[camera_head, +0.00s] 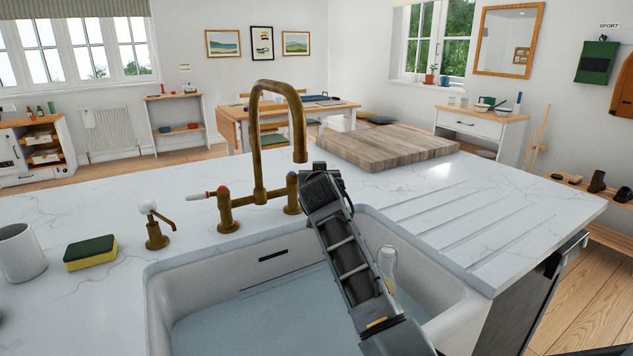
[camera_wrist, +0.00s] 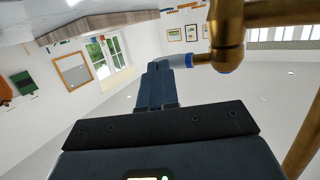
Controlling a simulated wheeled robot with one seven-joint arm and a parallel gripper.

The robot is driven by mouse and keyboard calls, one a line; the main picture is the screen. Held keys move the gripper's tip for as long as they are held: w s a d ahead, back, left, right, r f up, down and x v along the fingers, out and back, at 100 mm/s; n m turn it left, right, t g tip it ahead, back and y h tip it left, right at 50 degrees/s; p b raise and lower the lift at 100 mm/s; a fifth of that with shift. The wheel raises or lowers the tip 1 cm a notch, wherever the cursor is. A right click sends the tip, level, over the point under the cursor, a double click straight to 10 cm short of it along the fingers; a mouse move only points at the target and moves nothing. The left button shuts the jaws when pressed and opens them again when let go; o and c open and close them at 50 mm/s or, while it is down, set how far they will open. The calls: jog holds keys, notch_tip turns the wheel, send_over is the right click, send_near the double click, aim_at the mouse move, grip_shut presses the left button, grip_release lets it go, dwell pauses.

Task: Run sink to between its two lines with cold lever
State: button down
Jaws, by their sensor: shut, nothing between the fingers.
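The white sink (camera_head: 228,262) is set in the marble counter, with a pale bluish surface inside that looks like water. A dark slot and a thin line show on its back wall; a second line I cannot make out. The brass tap (camera_head: 258,140) arches behind it, with no stream visible from its spout. Its left lever (camera_head: 200,195) has a red mark. The cold lever (camera_wrist: 190,61), pale with a blue ring, shows in the wrist view and is hidden behind my arm in the head view. My gripper (camera_wrist: 155,72) is shut and empty, its tips right at this lever; contact is unclear.
A brass soap pump (camera_head: 156,230), a sponge (camera_head: 90,252) and a mug (camera_head: 20,253) stand left of the sink. A wooden board (camera_head: 388,146) lies behind my arm. A clear glass object (camera_head: 387,264) shows beside my arm. The ridged drainer (camera_head: 450,225) at right is clear.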

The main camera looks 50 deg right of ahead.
jog(key=shift+w+d+r, duration=0.1)
jog(key=shift+w+d, duration=0.05)
jog(key=shift+d, duration=0.15)
dwell(0.4)
